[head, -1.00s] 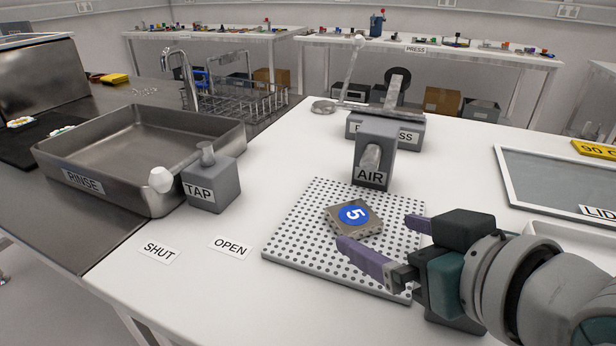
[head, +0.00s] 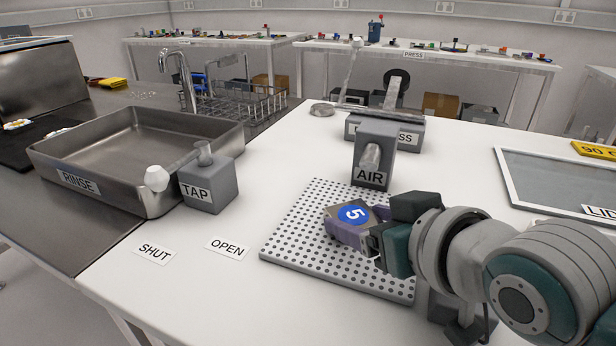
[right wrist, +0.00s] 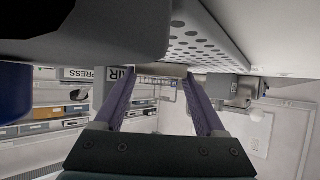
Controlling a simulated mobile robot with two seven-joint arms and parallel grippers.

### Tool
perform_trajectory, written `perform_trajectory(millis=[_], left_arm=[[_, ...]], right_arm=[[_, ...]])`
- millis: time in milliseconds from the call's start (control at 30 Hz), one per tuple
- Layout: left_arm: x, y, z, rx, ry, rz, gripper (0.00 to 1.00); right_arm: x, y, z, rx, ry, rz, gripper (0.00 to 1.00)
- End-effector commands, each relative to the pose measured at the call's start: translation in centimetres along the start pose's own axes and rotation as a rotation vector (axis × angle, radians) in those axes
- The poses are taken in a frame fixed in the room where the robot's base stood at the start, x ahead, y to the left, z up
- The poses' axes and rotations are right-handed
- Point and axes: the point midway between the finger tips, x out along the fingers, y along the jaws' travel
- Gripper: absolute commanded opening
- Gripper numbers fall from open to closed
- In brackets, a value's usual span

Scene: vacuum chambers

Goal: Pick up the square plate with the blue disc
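The square plate with the blue disc (head: 352,214), marked 5, is over the perforated white board (head: 300,240) in the head view. My right gripper (head: 358,222) has come in from the right, with one purple finger along its near side and the other at its far right. In the right wrist view the plate's edge (right wrist: 160,71) fills the gap between the fingertips, so the gripper looks shut on it. I cannot tell whether the plate rests on the board or is slightly above it. My left gripper is not in view.
The AIR block (head: 373,155) stands just behind the board, and the press (head: 385,130) behind that. The TAP block (head: 207,184) and rinse basin (head: 140,150) are on the left. The framed lid panel (head: 560,180) lies on the right.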

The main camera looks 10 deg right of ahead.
Motion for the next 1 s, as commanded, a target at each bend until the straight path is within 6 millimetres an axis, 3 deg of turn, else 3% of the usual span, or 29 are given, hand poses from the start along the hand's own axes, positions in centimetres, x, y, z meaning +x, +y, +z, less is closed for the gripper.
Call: perform_trajectory(millis=[67, 600, 1000], left_arm=[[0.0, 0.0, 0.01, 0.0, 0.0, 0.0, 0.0], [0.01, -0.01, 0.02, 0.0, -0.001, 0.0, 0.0], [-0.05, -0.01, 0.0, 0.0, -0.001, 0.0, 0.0]], right_arm=[[-0.01, 0.01, 0.02, 0.0, 0.0, 0.0, 0.59], [-0.01, 0.01, 0.03, -0.001, 0.0, 0.0, 0.0], [-0.08, 0.01, -0.26, -0.001, 0.004, 0.0, 0.0]])
